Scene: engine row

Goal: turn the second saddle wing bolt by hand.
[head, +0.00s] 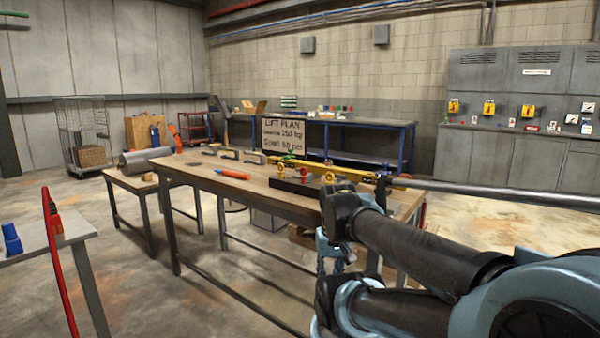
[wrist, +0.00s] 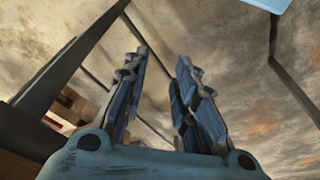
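On the wooden workbench (head: 215,178), a dark block (head: 298,187) carries a yellow bar (head: 345,171) with small red knobs (head: 304,172) and a green piece (head: 290,158) at its left end. These parts are too small to tell which is the second saddle wing bolt. My gripper (wrist: 163,56) is open and empty in the wrist view, with bare floor between its fingers. In the head view, my gripper shows partly at the bench's near side, below the bench top and apart from the bar. The wrist view shows no bolt.
An orange tool (head: 232,174) and several grey handles lie on the bench. A long grey rod (head: 510,193) runs right from the bar, above my arm. A side table (head: 40,240) with blue items stands at left. Bench legs are close to my gripper.

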